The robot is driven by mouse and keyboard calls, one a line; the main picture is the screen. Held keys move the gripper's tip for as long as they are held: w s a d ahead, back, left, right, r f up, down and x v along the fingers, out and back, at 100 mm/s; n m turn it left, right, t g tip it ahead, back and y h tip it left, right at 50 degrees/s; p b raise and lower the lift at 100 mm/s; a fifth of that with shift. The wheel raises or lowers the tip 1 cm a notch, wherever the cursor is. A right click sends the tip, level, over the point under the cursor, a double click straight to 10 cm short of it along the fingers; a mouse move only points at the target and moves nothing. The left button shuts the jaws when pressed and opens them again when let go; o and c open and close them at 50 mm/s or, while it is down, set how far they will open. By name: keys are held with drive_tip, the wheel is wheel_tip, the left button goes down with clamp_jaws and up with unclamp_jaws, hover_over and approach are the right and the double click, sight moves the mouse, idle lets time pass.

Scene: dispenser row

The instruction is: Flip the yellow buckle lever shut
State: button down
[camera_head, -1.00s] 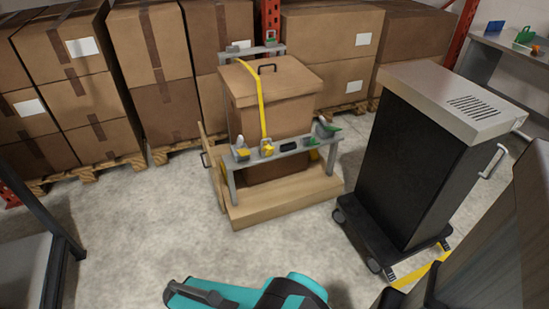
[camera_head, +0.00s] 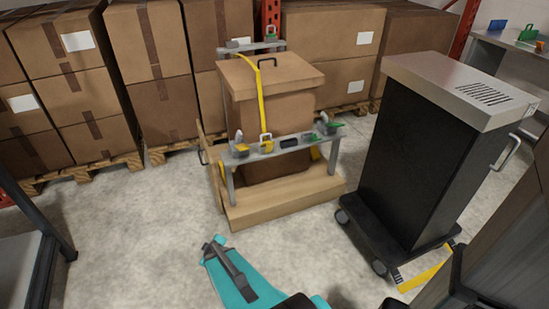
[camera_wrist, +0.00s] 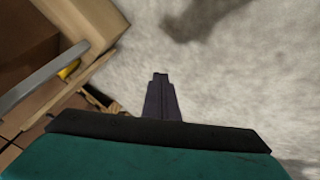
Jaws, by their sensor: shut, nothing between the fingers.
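The yellow buckle (camera_head: 266,144) sits on the grey front rail (camera_head: 300,146) of a wooden stand, at the lower end of a yellow strap (camera_head: 261,100) that runs over a large brown box. It is too small in the head view to tell how its lever stands. My gripper (camera_wrist: 160,78) shows in the wrist view as dark fingers, shut and empty, over the concrete floor. The stand's wooden base (camera_wrist: 92,32) and grey bar (camera_wrist: 42,73) are at the upper left there. The buckle is not clearly seen in the wrist view.
Green and yellow fittings and a black block (camera_head: 289,142) share the rail. A black cabinet on wheels (camera_head: 415,150) stands to the right. Stacked cartons on pallets (camera_head: 72,90) line the back. Concrete floor (camera_head: 130,225) is clear at the left of the stand.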

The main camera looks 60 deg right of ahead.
drive_tip(key=s+d+r+n+t+h+b, duration=0.1)
drive_tip(key=d+r+t+h+b, duration=0.3)
drive_tip(key=d, duration=0.8)
drive_tip(key=d+r+n+t+h+b, duration=0.2)
drive_tip(key=d+r, duration=0.4)
drive_tip(key=d, duration=0.6)
drive_tip(key=s+d+r+n+t+h+b, duration=0.1)
drive_tip(key=s+d+r+n+t+b, duration=0.2)
drive_tip(key=s+d+r, duration=0.2)
drive_tip(key=s+d+r+n+t+h+b, duration=0.2)
drive_tip(key=s+r, duration=0.4)
drive_tip(key=s, duration=0.3)
drive_tip(key=d+n+t, duration=0.1)
drive_tip(key=d, duration=0.1)
drive_tip(key=shift+s+d+t+h+b, duration=0.3)
drive_tip(key=shift+s+d+t+b, duration=0.1)
drive_tip(key=b, duration=0.3)
approach(272, 145)
drive_tip(key=x, duration=0.5)
drive_tip(key=shift+w+r, duration=0.2)
drive_tip(key=shift+w+d+r, duration=0.2)
drive_tip(key=shift+w+r, duration=0.15)
